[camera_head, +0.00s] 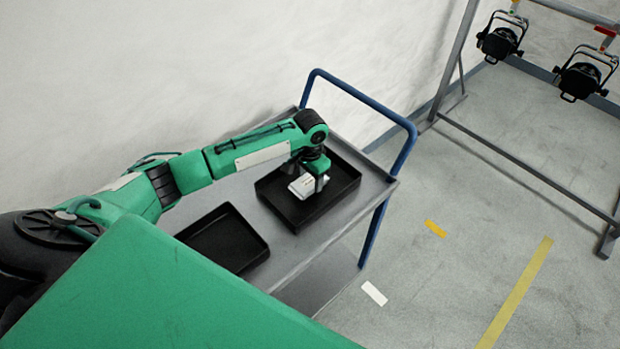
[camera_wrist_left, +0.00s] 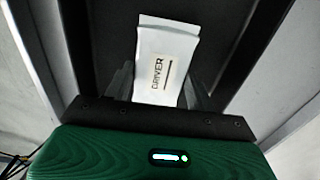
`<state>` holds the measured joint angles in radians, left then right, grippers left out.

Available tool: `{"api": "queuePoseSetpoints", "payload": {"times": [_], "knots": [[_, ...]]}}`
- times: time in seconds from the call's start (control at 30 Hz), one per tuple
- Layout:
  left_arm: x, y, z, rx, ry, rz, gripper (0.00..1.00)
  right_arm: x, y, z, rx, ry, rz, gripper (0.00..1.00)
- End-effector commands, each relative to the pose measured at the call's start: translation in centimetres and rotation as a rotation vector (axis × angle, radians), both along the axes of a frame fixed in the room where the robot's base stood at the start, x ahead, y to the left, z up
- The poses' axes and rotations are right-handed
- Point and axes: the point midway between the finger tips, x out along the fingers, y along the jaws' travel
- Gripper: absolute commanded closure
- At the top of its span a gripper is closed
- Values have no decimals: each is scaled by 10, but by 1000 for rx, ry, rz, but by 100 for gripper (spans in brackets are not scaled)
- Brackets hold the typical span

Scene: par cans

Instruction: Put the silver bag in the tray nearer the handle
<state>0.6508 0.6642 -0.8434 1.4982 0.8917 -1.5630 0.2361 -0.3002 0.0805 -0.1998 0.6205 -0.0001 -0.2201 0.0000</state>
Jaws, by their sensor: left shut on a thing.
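The silver bag (camera_head: 303,186) looks pale grey-white and is at my left gripper (camera_head: 312,182). In the left wrist view the bag (camera_wrist_left: 165,58) sits between the two fingers (camera_wrist_left: 160,90), with a label reading DRIVER facing the camera. My left gripper is shut on it, over the black tray nearer the handle (camera_head: 344,192). That tray's dark floor and walls also surround the bag in the left wrist view (camera_wrist_left: 262,45). I cannot tell whether the bag touches the tray floor. The blue handle (camera_head: 362,96) rises at the cart's far end. My right gripper is not in view.
A second black tray (camera_head: 228,240), empty where visible, lies on the grey cart (camera_head: 290,262), farther from the handle. A white wall runs behind the cart. Black par cans (camera_head: 500,40) hang from a metal frame (camera_head: 448,70) at the upper right. Open floor lies right of the cart.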

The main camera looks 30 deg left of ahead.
Motion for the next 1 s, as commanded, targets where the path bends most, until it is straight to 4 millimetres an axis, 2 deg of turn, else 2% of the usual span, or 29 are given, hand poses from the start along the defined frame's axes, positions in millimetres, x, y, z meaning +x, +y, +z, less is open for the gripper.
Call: {"api": "queuePoseSetpoints", "payload": {"times": [0.1,0.43,0.47,0.57,0.87,1.0], "knots": [[0,0,-11,1,-1,1,68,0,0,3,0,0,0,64],[0,0,-14,-1,-2,0,68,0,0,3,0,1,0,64],[0,0,-15,-1,-2,0,40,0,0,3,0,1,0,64],[0,0,-14,-1,-2,0,22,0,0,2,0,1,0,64],[1,0,-13,0,-2,0,22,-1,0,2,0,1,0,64],[1,0,-1,0,-4,0,22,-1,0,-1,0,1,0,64]]}}
